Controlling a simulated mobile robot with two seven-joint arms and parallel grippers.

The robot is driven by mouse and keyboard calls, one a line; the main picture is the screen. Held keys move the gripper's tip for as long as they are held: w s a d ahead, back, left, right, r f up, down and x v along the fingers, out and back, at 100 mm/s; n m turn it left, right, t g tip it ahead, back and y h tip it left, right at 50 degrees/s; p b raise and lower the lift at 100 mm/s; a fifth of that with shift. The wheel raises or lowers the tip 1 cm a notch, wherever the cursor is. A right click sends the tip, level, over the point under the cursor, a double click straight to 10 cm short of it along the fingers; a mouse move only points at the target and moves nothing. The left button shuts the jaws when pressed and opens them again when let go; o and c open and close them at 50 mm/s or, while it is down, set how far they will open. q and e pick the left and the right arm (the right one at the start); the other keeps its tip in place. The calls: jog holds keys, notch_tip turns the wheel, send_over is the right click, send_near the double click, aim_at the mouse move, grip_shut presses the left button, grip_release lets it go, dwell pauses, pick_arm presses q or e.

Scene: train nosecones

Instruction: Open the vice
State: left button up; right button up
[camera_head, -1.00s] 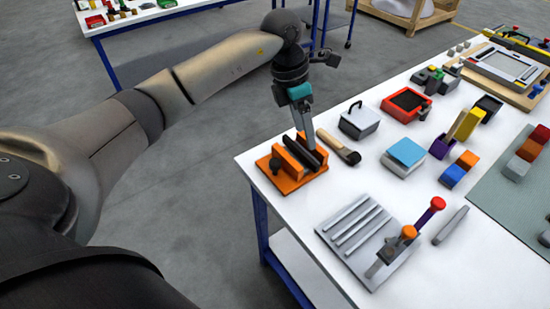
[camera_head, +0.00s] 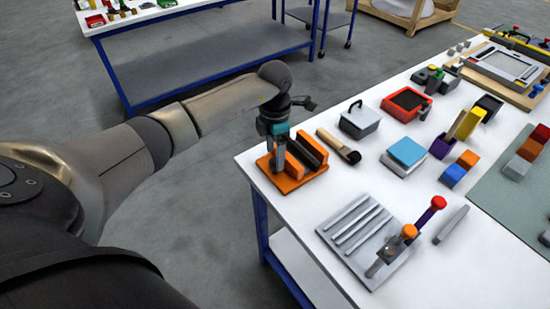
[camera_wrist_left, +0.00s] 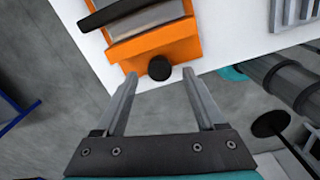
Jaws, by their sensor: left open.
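The orange vice (camera_head: 296,168) sits at the near left corner of the white table, with dark jaw faces and a gap between its jaws. In the left wrist view the vice (camera_wrist_left: 158,42) shows at the top, with its round black knob (camera_wrist_left: 160,67) at its near end. My left gripper (camera_head: 277,165) is at the left end of the vice, above the table corner. In the left wrist view its two fingers (camera_wrist_left: 158,82) are apart, one on each side of the knob, with nothing held. Whether the fingers touch the knob cannot be told. My right gripper is not seen.
A wooden-handled brush (camera_head: 338,145) lies just right of the vice. A grey grooved plate (camera_head: 360,230) with an orange-knobbed lever stands nearer. Open floor lies left of the table.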

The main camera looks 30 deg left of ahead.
pick_arm(q)
jog(key=shift+f, duration=1.25)
grip_shut()
